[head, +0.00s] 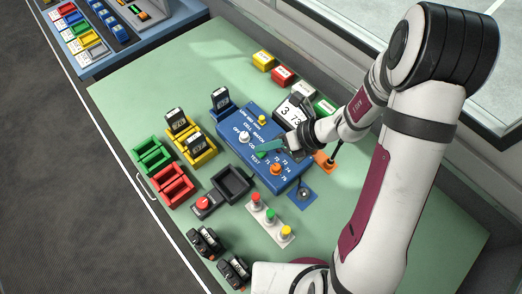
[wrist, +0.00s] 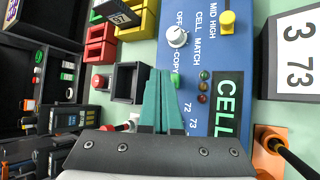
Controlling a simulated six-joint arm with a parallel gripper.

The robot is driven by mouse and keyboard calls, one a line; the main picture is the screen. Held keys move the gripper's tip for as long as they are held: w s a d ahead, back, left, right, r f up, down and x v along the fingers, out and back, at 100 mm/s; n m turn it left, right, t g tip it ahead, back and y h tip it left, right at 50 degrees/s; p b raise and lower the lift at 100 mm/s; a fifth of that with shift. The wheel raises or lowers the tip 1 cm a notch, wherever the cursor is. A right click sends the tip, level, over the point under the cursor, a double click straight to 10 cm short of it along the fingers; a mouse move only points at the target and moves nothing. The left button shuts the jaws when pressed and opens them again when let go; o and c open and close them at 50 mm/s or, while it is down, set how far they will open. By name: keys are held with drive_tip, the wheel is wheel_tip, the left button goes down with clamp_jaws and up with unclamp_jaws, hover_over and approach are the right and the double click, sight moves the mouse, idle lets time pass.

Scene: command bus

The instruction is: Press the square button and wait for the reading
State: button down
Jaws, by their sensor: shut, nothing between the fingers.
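The blue panel (head: 248,131) lies on the green bench top, with printed labels, a white knob (head: 244,137), a yellow knob (head: 262,120) and an orange knob (head: 275,168). My gripper (head: 261,149) is shut and empty, its teal fingertips low over the panel's left part. In the wrist view a small green button (wrist: 176,79) shows just right of the fingertips; I cannot tell whether they touch it or whether it is pressed. A green display (wrist: 228,106) reads "CELL", its rest cut off. Small lamps (wrist: 203,87) sit between button and display.
Green bins (head: 152,155), red bins (head: 172,186), a black tray (head: 232,183) and a red button box (head: 203,204) are left. A strip of coloured buttons (head: 270,218) lies in front.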

idle(0.8)
drive_tip(key=shift+f, duration=0.45)
drive_tip(key=shift+f, duration=0.3)
idle(0.4)
drive_tip(key=shift+r, duration=0.75)
wheel_tip(320, 180, up, 5)
idle(0.5)
idle(0.6)
